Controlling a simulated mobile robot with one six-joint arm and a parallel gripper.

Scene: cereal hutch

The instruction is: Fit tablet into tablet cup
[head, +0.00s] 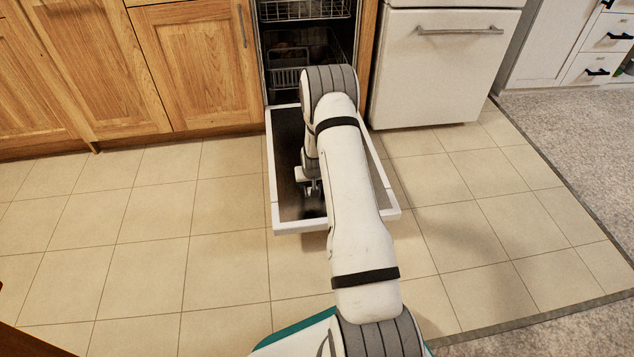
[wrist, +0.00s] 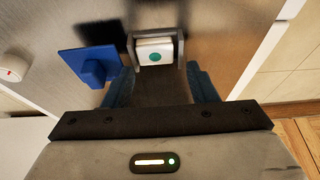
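The tablet (wrist: 155,54) is a small white block with a teal dot, seen in the wrist view between the grey tips of my gripper (wrist: 157,50). Both tips appear to touch its sides. A blue square part (wrist: 80,62) with a block-like form on it lies just left of the tablet, apart from it; it looks like the tablet cup, but I cannot make out its hollow. In the head view my gripper (head: 312,188) is low over the open dishwasher door. The tablet and cup cannot be made out there.
The dishwasher door (head: 287,226) is folded down flat, with a raised white rim. A white round knob (wrist: 14,68) with a red mark is left of the blue part. Racks (head: 290,78) stand inside the dishwasher. Tiled floor is clear on both sides.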

